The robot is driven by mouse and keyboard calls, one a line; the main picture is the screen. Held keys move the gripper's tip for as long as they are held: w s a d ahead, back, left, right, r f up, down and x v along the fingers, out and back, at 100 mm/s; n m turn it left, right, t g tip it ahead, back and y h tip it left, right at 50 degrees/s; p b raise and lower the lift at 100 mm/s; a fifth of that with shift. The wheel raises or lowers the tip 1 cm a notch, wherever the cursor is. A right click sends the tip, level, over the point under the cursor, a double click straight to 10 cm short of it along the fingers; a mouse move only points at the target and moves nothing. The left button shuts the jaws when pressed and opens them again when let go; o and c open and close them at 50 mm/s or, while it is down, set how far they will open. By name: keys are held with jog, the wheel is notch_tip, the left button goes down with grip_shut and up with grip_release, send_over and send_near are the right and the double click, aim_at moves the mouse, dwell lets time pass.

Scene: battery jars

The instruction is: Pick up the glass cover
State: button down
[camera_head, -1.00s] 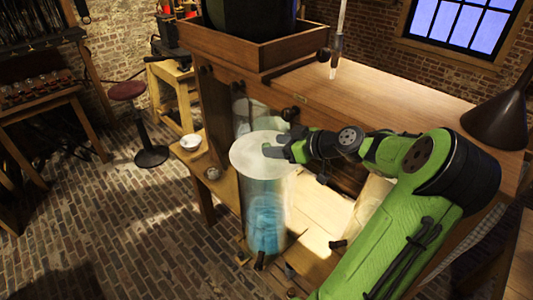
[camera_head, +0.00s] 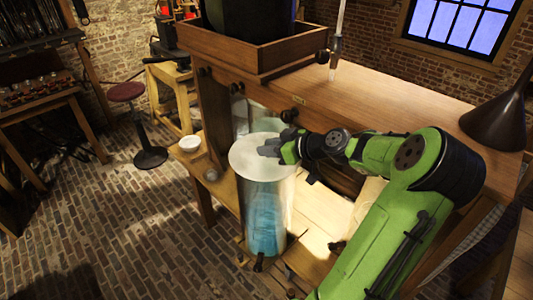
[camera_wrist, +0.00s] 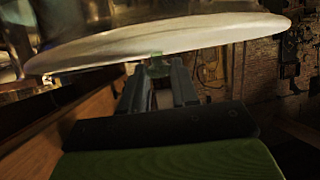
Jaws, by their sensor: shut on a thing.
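The glass cover (camera_head: 247,158) is a pale, round disc at the top of a tall clear glass jar (camera_head: 265,215) with bluish contents. My gripper (camera_head: 272,148) reaches in from the right, over the cover's upper side. In the wrist view the cover (camera_wrist: 170,38) spans the top as a broad, pale disc seen nearly edge-on. A small greenish glass knob (camera_wrist: 157,66) shows between my fingertips (camera_wrist: 157,75), and the gripper is shut on it. I cannot tell whether the cover rests on the jar's rim or is slightly above it.
A wooden cabinet (camera_head: 390,100) stands behind, with a tray-like box (camera_head: 275,52) on top. A second glass jar (camera_head: 249,113) stands behind the first. A white bowl (camera_head: 190,144) sits on the lower shelf's left end. A dark cone (camera_head: 495,122) stands at the right.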

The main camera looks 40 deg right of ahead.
jog(key=shift+r, duration=0.6)
notch_tip(320, 180, up, 2)
jog(key=shift+r, duration=0.15)
jog(key=s+a+r, duration=0.3)
jog(key=s+a, duration=0.8)
jog(key=s, duration=0.2)
jog(key=shift+s+a, duration=0.3)
jog(key=shift+a, duration=0.1)
